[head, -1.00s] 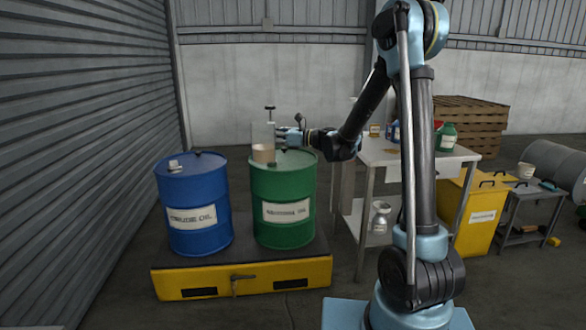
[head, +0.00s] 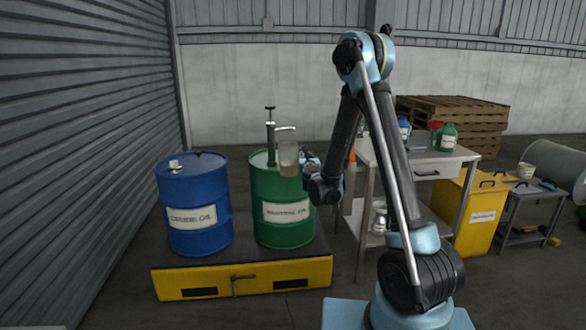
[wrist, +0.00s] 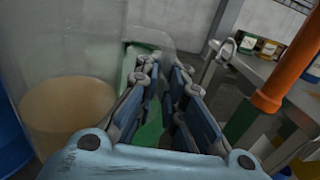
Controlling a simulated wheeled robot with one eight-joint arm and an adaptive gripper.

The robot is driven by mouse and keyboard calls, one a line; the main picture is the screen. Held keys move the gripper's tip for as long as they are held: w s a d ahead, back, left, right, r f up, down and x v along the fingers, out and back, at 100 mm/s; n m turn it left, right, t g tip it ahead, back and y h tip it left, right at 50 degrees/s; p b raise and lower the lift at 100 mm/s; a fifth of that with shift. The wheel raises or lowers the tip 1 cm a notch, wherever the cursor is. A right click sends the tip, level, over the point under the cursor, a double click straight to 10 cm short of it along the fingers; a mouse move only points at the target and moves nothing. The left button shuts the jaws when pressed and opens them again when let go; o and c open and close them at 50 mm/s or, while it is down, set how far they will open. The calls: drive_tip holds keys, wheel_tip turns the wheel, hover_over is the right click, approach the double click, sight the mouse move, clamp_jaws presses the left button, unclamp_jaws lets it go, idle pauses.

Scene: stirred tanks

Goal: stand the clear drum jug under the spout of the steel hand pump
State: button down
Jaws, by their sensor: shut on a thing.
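The clear drum jug (head: 289,155) holds tan liquid in its lower part. It is upright in front of the right part of the green drum's top in the head view, and fills the left of the wrist view (wrist: 62,60). The steel hand pump (head: 270,140) stands on the green drum (head: 283,190). Its spout (head: 286,128) points right, just above the jug in the picture. I cannot tell whether the jug touches the drum.
A blue drum (head: 192,205) stands left of the green one, both on a yellow-sided pallet (head: 243,281). A metal table (head: 420,157) with bottles is to the right. An orange upright post (wrist: 285,75) shows close by at the right in the wrist view.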

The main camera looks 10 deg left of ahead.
drive_tip(key=shift+m+h, duration=0.5)
drive_tip(key=shift+h, duration=0.3)
drive_tip(key=w, duration=1.4)
drive_tip(key=shift+w+d+f, duration=0.1)
drive_tip(key=shift+w+f, duration=0.15)
drive_tip(key=shift+f, duration=0.15)
drive_tip(key=w, duration=0.3)
drive_tip(key=shift+w, duration=0.3)
drive_tip(key=shift+s+a+f, duration=0.15)
drive_tip(key=shift+a+f, duration=0.05)
drive_tip(key=shift+f, duration=0.55)
drive_tip(key=c, duration=1.7)
unclamp_jaws()
